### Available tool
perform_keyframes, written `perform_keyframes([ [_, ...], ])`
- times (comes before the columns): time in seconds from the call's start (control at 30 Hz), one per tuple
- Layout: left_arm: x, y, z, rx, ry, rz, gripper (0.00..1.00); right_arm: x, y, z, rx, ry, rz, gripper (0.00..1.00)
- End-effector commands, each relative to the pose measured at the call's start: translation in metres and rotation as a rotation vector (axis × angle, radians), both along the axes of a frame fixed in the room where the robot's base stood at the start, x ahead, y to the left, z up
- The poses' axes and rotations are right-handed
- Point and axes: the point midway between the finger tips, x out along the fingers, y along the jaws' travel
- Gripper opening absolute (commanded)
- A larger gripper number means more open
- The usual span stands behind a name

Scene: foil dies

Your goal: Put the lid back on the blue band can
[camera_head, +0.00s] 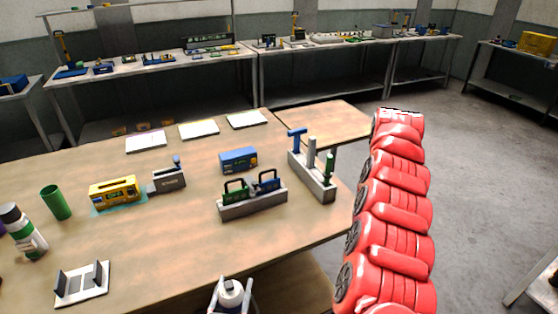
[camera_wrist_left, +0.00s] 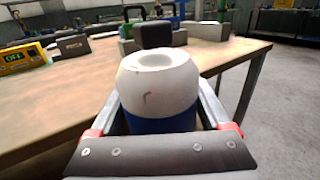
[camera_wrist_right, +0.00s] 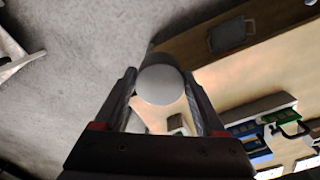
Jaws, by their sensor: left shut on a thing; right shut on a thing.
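The blue band can is white with a blue band low on its side. In the left wrist view the can (camera_wrist_left: 158,85) fills the middle, upright, and its top shows a shallow round recess with no lid on it. My left gripper (camera_wrist_left: 165,125) is shut around the can at its band. In the head view the can (camera_head: 231,290) and the left gripper (camera_head: 230,297) show at the bottom edge, by the table's front. In the right wrist view my right gripper (camera_wrist_right: 163,95) is shut on a round white piece, seemingly the lid (camera_wrist_right: 160,85). The head view does not show the right gripper.
On the table (camera_head: 170,240) stand a padlock rack (camera_head: 252,205), a grey holder with upright tools (camera_head: 313,175), a blue box (camera_head: 238,160), a yellow meter (camera_head: 113,192), a green cup (camera_head: 56,202) and a black-capped bottle (camera_head: 22,232). A white stand (camera_head: 82,284) lies front left.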

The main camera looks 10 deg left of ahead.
Motion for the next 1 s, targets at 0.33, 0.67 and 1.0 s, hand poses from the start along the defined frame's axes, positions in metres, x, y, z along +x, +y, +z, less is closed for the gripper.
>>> perform_keyframes([
  [0.33,0.012,-0.02,0.003,0.003,-0.002,-0.111,0.0,0.0,0.0,0.0,0.0,-0.001,0.0,0.21],
  [0.67,0.049,-0.091,0.01,0.002,-0.002,-0.489,0.0,0.0,0.0,0.0,0.0,-0.001,0.0,0.21],
  [1.0,0.066,-0.13,0.013,0.0,-0.003,-0.689,0.0,0.0,0.0,0.0,0.0,0.0,-0.001,0.21],
])
